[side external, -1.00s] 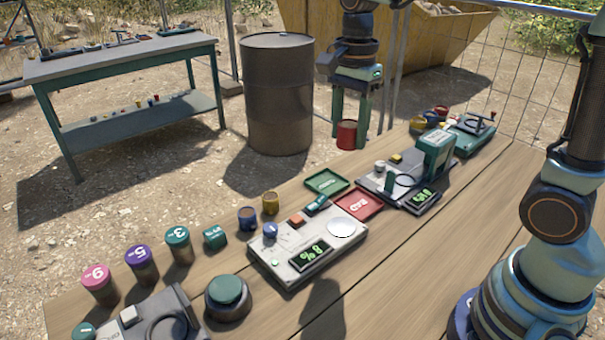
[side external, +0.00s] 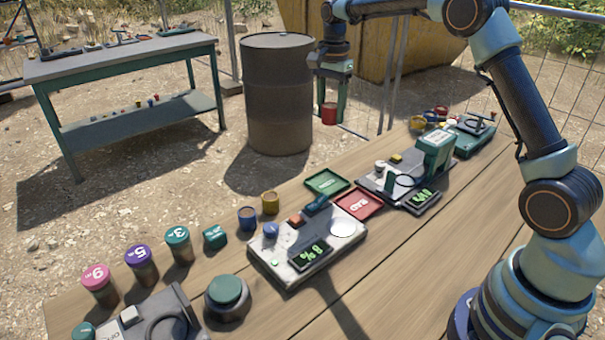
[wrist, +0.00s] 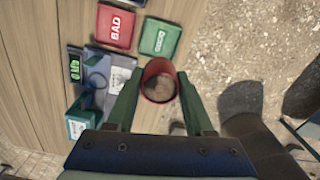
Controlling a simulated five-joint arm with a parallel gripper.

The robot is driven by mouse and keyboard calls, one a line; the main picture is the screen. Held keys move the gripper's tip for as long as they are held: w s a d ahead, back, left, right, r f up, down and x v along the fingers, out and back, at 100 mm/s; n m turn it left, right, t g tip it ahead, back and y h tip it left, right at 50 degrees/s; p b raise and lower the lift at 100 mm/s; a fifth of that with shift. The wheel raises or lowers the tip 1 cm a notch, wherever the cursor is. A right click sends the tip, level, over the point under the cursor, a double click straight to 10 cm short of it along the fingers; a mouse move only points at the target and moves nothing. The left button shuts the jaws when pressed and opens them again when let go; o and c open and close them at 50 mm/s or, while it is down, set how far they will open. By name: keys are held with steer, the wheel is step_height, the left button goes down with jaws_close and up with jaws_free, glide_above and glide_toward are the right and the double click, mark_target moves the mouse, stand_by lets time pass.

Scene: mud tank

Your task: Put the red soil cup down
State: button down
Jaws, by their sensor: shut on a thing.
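The red soil cup (side external: 329,114) is held upright between the green fingers of my gripper (side external: 330,105), up in the air near the table's far edge. In the wrist view the red cup (wrist: 159,82) sits between both fingertips (wrist: 158,90), with brown soil inside it. My gripper is shut on it. In the side view nothing touches the cup's underside.
A green tray (side external: 327,182) and a red BAD tray (side external: 359,204) lie on the wooden table. Near them are a white device reading 8% (side external: 308,250) and a green-topped device (side external: 435,150). Blue (side external: 247,218) and yellow cups (side external: 270,203) stand left. A barrel (side external: 278,95) stands beyond the table.

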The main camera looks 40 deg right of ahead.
mark_target(327, 184)
step_height(327, 184, down, 18)
steer(key=shift+f, duration=0.15)
stand_by(0.4)
steer(key=shift+f, duration=0.15)
steer(key=c, duration=0.6)
jaws_free()
steer(key=shift+o, duration=0.2)
